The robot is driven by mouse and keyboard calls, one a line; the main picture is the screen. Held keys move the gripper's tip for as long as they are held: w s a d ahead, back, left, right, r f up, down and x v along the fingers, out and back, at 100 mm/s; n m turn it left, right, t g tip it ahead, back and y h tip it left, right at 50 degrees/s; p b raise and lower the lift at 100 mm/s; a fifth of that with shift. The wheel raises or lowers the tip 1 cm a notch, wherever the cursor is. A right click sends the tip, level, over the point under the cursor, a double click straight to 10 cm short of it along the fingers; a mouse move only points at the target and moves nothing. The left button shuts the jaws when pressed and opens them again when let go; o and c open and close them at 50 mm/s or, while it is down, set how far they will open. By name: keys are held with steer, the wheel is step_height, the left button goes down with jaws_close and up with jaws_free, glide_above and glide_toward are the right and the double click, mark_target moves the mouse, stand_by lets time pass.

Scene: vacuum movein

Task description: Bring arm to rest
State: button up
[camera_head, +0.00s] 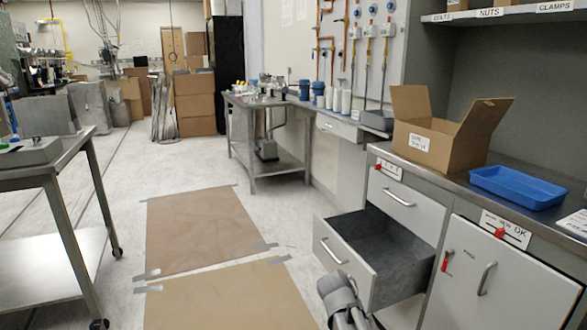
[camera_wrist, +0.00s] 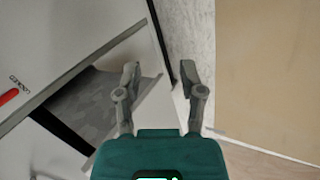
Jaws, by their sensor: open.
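My gripper (camera_wrist: 160,75) shows in the wrist view with its two grey fingers spread apart and nothing held between them. Part of my arm (camera_head: 342,296) shows at the bottom of the head view, in front of the open drawer. The drawer (camera_head: 345,258) is pulled out from the grey cabinet, and its visible inside looks empty. In the wrist view, the edge of a light panel, likely the drawer front, runs behind the fingers. I cannot tell how far the fingers are from it.
On the counter stand an open cardboard box (camera_head: 433,142) and a blue tray (camera_head: 516,186). A closed cabinet door (camera_head: 505,275) is at right. Brown floor sheets (camera_head: 200,228) lie left of the drawer. A wheeled metal table (camera_head: 50,176) stands at far left. A workbench (camera_head: 272,125) stands behind.

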steer(key=shift+s+a+r+m+g+y+p, duration=0.5)
steer(key=shift+s+a+r+m+y+p, duration=0.45)
steer(key=shift+s+y+p, duration=1.6)
step_height(320, 180, up, 38)
steer(key=s+p, duration=0.1)
steer(key=p, duration=3.5)
steer(key=shift+s+a+y+p, duration=0.15)
steer(key=shift+s+y+p, duration=0.15)
steer(key=shift+y, duration=0.15)
steer(key=shift+w, duration=0.1)
